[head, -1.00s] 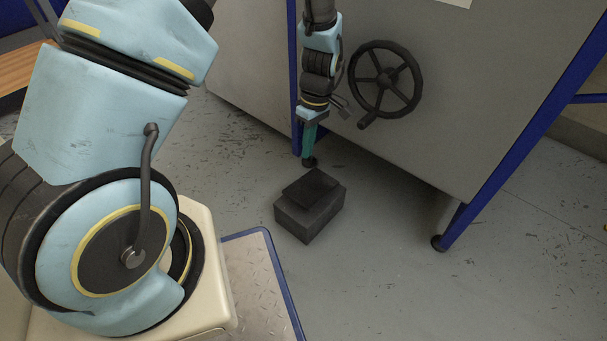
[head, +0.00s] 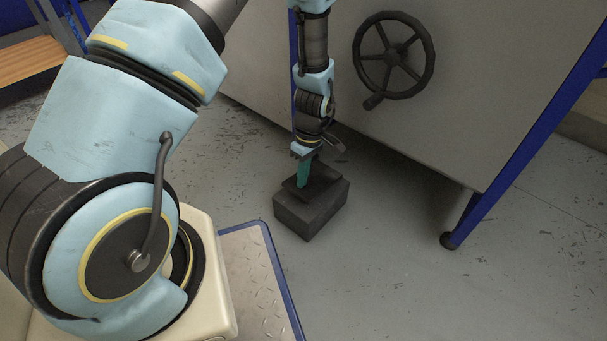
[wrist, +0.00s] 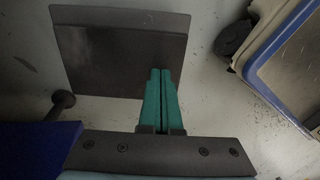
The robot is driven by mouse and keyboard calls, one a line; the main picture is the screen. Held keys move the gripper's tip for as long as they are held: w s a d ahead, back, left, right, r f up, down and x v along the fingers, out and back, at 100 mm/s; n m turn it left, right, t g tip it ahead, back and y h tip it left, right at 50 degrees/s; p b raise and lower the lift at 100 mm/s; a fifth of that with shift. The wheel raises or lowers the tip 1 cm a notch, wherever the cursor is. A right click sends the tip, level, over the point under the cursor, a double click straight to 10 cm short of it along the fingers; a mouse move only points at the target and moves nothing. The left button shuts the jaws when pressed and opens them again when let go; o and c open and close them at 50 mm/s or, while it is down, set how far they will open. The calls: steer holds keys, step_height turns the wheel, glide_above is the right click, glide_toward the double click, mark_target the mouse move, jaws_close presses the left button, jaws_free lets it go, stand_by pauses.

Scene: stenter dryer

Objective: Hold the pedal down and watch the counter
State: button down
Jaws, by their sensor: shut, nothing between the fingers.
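The pedal (head: 318,212) is a dark box on the floor with a tilted top plate, in front of the machine. It also shows in the wrist view (wrist: 115,55), at the upper left. My gripper (head: 303,184) points down at the pedal's top plate, its teal fingers over the plate's left part in the head view. The fingers are closed together with nothing between them, as the wrist view shows (wrist: 160,72). I cannot tell whether the tips touch the plate. The counter is not in view.
The grey machine panel (head: 310,60) stands close behind my arm and carries a black handwheel (head: 393,55). A blue leg with a dark foot (head: 450,240) stands to the right. The floor (head: 390,290) right of the pedal is clear.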

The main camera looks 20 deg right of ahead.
mark_target(297, 189)
steer(key=shift+s+a+f+p, duration=0.2)
steer(key=shift+a+f+p, duration=0.1)
steer(key=shift+p, duration=0.45)
steer(key=shift+s+a+f+p, duration=0.1)
steer(key=shift+a+f+p, duration=0.1)
steer(key=shift+f+p, duration=0.35)
steer(key=shift+s+a+f+p, duration=0.1)
steer(key=shift+a+f+p, duration=0.15)
steer(key=shift+f, duration=0.7)
steer(key=shift+a+f, duration=0.1)
steer(key=shift+a, duration=0.05)
steer(key=shift+r+p, duration=0.3)
steer(key=shift+r, duration=0.2)
step_height(297, 189, up, 14)
steer(key=p, duration=0.7)
steer(key=shift+s+a, duration=0.15)
steer(key=shift+f, duration=0.15)
